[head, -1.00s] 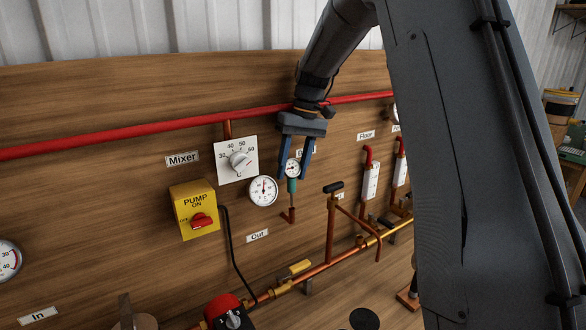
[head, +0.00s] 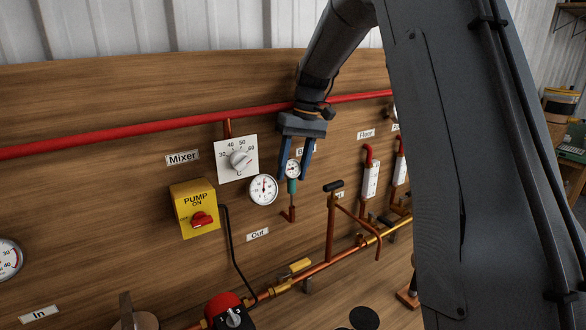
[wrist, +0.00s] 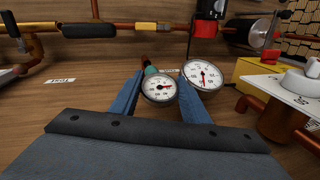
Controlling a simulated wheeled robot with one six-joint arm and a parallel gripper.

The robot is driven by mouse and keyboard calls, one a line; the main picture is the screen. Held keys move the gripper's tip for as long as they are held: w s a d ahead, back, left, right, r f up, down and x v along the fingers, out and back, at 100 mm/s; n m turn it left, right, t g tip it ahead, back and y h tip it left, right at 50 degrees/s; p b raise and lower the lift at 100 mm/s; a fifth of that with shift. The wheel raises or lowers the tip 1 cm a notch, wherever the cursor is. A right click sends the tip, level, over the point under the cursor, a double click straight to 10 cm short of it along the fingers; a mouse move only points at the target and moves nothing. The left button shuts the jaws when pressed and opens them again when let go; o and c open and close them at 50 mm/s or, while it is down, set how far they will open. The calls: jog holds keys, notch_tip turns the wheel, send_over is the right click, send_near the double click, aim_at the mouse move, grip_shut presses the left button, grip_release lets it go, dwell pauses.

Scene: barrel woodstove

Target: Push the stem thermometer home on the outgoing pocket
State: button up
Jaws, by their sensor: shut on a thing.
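The stem thermometer (head: 292,169) has a small round white dial, a teal collar (head: 292,186) and a thin stem pointing down. My gripper (head: 293,176) points down and is shut on it, with a blue finger on either side of the dial. Below the stem is a short copper elbow, the pocket (head: 291,215), on the board above right of the "Out" label (head: 257,234). The stem appears to meet the pocket's top; how deep it sits I cannot tell. In the wrist view the thermometer's dial (wrist: 158,88) shows between the fingers.
A fixed round gauge (head: 263,190) sits close left of my gripper; the mixer dial (head: 238,160) and yellow pump box (head: 194,208) are further left. A red pipe (head: 150,133) runs behind my wrist. A copper pipe with a black-capped handle (head: 332,187) stands to the right.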

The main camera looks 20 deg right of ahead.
aim_at(293, 192)
jog(key=shift+d+b+x, duration=0.2)
jog(key=shift+b+x, duration=0.15)
jog(key=shift+x, duration=0.45)
jog(key=shift+d+b+x, duration=0.15)
jog(key=shift+b+x, duration=0.15)
jog(key=shift+x, duration=0.5)
jog(key=shift+d+b+x, duration=0.2)
jog(key=shift+b+x, duration=0.15)
jog(key=shift+x, duration=0.45)
jog(key=shift+w, duration=0.1)
dwell(0.3)
jog(key=o, duration=1.4)
jog(key=shift+p+v, duration=1.9)
jog(key=shift+v, duration=1.05)
